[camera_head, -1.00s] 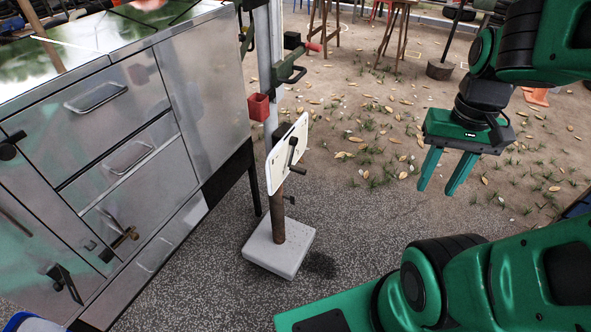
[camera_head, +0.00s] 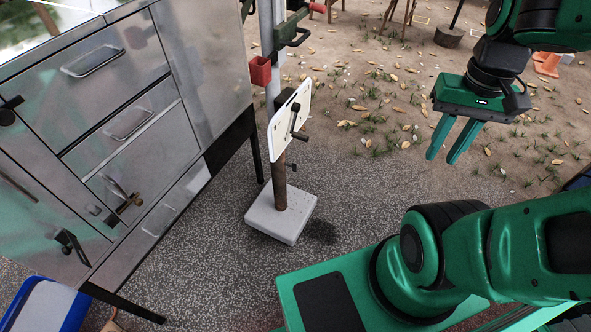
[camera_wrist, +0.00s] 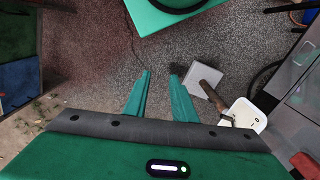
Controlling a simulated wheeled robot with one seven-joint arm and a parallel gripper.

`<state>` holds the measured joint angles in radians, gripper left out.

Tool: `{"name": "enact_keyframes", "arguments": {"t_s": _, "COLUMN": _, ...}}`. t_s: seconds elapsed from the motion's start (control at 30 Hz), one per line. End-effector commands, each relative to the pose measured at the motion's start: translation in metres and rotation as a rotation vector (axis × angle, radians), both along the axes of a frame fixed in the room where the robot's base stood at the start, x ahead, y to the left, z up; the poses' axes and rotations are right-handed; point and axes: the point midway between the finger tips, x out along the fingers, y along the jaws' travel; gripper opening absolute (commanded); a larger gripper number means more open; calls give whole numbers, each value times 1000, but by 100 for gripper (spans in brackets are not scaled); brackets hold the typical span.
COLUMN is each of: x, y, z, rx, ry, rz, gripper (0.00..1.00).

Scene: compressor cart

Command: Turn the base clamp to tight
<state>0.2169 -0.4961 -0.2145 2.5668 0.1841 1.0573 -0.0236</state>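A stand has a pale block base (camera_head: 268,222), a brown post (camera_head: 280,190) and a tilted white panel (camera_head: 284,122) with a black crank handle (camera_head: 296,121). A small dark knob (camera_head: 292,166) sticks out from the post below the panel. I cannot tell for sure which of these is the base clamp or how tight it is. My gripper (camera_head: 443,158) is open and empty, pointing down, well to the right of the stand and apart from it. In the wrist view, my open fingers (camera_wrist: 160,75) show left of the post (camera_wrist: 211,94) and panel (camera_wrist: 246,115).
A metal drawer cabinet (camera_head: 120,110) stands left of the stand. A red box (camera_head: 260,71) and a green clamp-like fitting (camera_head: 291,31) are on the pole behind the panel. A blue bin (camera_head: 75,305) is at lower left. Speckled floor between stand and gripper is clear.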

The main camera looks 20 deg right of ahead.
Motion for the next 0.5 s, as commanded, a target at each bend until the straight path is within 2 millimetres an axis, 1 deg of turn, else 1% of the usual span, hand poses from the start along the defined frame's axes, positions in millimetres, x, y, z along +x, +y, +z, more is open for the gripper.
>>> {"name": "enact_keyframes", "arguments": {"t_s": 0.07, "x": 6, "y": -1, "z": 0, "rx": 0, "ry": -9, "rz": 26, "gripper": 24}}
{"name": "enact_keyframes", "arguments": {"t_s": 0.17, "x": 27, "y": -5, "z": -6, "rx": 5, "ry": -13, "rz": 103, "gripper": 24}}
{"name": "enact_keyframes", "arguments": {"t_s": 0.37, "x": 86, "y": -9, "z": -28, "rx": 32, "ry": -43, "rz": 328, "gripper": 24}}
{"name": "enact_keyframes", "arguments": {"t_s": 0.5, "x": 127, "y": -7, "z": -49, "rx": 62, "ry": -77, "rz": 483, "gripper": 24}}
